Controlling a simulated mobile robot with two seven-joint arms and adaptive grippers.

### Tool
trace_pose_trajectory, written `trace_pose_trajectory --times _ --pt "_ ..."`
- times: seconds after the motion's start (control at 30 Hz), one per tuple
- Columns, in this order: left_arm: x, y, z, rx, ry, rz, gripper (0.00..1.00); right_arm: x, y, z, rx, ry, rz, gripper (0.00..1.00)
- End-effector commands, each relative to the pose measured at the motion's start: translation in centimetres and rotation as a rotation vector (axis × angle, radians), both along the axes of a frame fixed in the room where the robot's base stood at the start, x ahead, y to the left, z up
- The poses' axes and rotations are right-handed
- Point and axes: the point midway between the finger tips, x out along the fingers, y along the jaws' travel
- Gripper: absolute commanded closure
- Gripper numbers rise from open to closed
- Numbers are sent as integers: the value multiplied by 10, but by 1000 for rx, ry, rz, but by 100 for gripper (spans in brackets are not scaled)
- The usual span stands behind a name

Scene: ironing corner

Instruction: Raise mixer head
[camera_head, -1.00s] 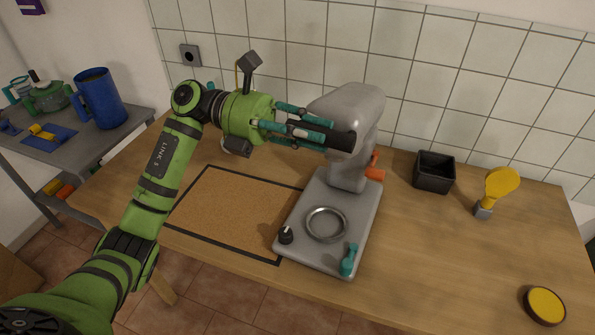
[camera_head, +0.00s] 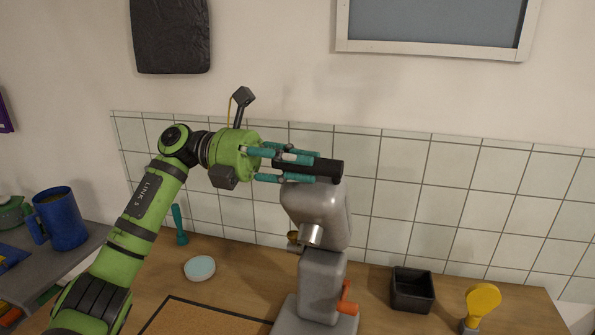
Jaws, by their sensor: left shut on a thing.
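The grey mixer stands on the wooden table. Its head (camera_head: 316,208) is tilted up above the column (camera_head: 321,287), with its underside and a short metal hub (camera_head: 311,236) facing me. The orange lever (camera_head: 346,300) is on the right of the column. My left gripper (camera_head: 312,166) is shut on the black handle (camera_head: 328,168) at the top end of the head. The fingers partly cover the handle. The front of the mixer base (camera_head: 342,326) is cut off by the bottom edge. My right gripper is not in view.
A black open box (camera_head: 412,290) and a yellow paddle-shaped thing (camera_head: 482,302) stand right of the mixer. A pale round dish (camera_head: 200,268) and a teal upright tool (camera_head: 179,225) are behind left. A blue jug (camera_head: 61,218) stands on the side shelf. The tiled wall (camera_head: 430,190) is close behind.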

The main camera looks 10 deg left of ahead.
Motion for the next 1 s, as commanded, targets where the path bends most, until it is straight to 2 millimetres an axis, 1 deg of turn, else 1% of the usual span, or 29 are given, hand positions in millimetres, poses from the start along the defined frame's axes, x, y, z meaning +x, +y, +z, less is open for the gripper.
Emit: trace_pose_trajectory --times 0.4,0.43,0.47,0.73,0.83,0.93,1.0 --pt "1 1 2 -1 -3 6 100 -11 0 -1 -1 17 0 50" --pt "1 1 2 -1 -3 6 62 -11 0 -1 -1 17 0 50" --pt "1 1 2 -1 -3 6 51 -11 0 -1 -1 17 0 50" --pt "1 0 1 0 -1 4 51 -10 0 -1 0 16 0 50" --pt "1 2 1 0 0 4 51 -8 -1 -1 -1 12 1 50" --pt "2 11 1 2 1 6 51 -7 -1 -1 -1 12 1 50" --pt "3 22 1 0 1 8 51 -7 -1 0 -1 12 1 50"
